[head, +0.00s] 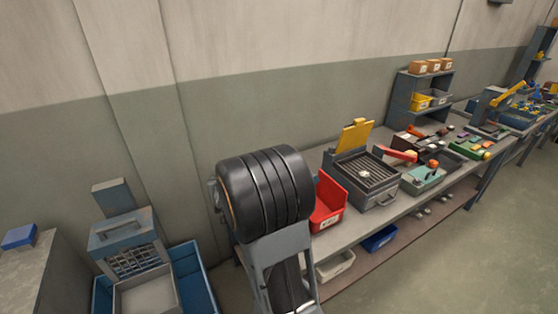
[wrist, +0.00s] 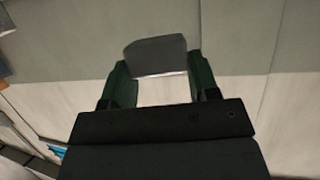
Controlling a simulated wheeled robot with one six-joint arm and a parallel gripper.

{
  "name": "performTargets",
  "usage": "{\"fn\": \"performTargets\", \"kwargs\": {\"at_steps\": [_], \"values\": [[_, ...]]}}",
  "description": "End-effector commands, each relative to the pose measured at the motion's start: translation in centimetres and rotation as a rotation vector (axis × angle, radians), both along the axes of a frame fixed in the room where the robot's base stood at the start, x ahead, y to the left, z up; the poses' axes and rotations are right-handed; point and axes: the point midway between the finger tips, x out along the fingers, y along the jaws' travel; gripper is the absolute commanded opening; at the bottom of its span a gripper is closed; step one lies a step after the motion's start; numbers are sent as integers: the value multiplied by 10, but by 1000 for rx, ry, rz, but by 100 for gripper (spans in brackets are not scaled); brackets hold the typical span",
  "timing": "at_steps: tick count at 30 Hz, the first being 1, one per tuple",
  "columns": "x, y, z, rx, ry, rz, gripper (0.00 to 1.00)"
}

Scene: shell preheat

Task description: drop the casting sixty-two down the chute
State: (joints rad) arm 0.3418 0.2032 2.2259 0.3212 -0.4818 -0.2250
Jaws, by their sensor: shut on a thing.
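In the wrist view, my gripper (wrist: 157,63) has its two green fingers closed on the sides of a plain dark grey block (wrist: 155,50) with a paler lower edge. No number shows on the block, so I cannot read whether it is casting sixty-two. Behind it is only wall, with no support seen under it. The gripper and block cannot be made out in the head view. At the lower left of the head view stands a blue-grey frame with a mesh front (head: 137,262). It may be the chute, but no label shows.
A blue bin (head: 197,280) with a pale tray (head: 150,297) stands below the mesh. On the right, a long bench (head: 345,232) carries a red bin (head: 328,203), a grill-topped heater (head: 367,175) with a raised yellow flap, and a shelf (head: 402,98). Floor is clear at right.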

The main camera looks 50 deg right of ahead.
Motion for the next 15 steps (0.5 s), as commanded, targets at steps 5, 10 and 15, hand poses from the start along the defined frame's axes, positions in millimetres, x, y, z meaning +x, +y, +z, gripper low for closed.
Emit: {"fn": "performTargets", "kwargs": {"at_steps": [5, 10, 15], "values": [[-24, -65, 23, 0, 0, -289, 29], [-59, -115, 32, 0, 2, -565, 29], [-89, -142, 33, -1, 3, -762, 29]]}}
